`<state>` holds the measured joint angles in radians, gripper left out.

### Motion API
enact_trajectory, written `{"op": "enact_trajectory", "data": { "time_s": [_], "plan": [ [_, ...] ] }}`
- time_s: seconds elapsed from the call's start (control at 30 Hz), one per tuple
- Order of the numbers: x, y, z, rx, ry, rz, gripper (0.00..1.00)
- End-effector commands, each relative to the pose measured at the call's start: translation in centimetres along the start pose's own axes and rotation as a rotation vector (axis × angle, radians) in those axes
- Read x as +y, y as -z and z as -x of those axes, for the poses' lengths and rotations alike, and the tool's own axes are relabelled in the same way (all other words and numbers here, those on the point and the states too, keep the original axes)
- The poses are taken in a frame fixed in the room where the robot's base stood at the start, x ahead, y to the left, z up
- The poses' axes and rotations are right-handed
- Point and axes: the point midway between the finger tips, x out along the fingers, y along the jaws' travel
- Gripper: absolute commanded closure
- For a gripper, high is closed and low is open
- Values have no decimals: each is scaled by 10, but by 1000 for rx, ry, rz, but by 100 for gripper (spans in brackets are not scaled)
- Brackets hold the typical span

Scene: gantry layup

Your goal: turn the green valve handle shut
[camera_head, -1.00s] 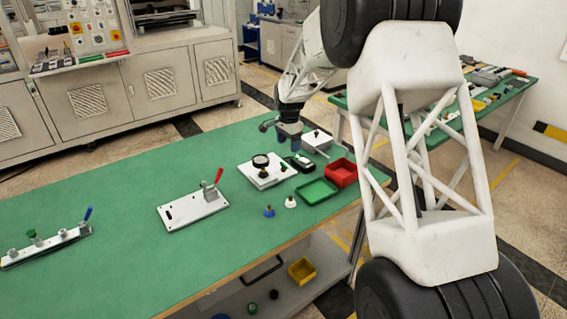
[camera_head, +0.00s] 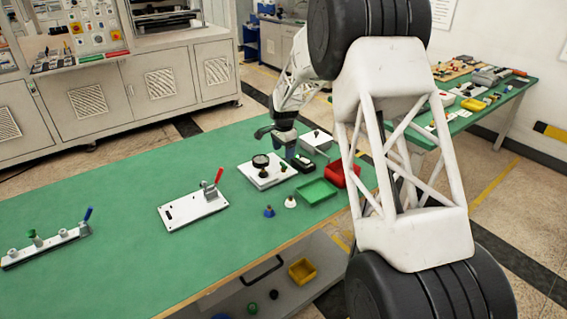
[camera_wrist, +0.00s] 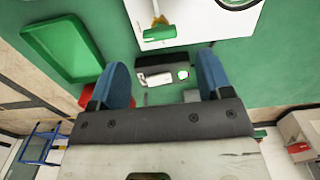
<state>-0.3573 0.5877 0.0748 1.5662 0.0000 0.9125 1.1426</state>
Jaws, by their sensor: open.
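The green valve handle (camera_wrist: 160,33) shows in the wrist view at the top centre, with a brass-coloured stem, on a white plate (camera_wrist: 190,30). A round gauge (camera_wrist: 238,3) is partly in view on the same plate. In the head view my gripper (camera_head: 288,150) is just behind and right of the gauge plate, apart from the handle.
A dark device (camera_head: 303,164) lies right of the plate. A green tray (camera_head: 316,192) and a red bin (camera_head: 337,174) are nearby. Blue (camera_head: 269,211) and white (camera_head: 290,202) small parts stand in front. A plate with a red lever (camera_head: 193,209) is further left.

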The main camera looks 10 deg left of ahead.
Motion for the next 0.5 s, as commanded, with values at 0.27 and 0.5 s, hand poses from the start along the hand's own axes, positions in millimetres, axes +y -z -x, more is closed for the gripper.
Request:
{"op": "enact_trajectory", "data": {
  "time_s": [0.27, 0.5],
  "plan": [
    [0, 0, -34, -1, -1, 0, 28],
    [0, 0, -56, 0, -1, 0, 28]
  ]
}}
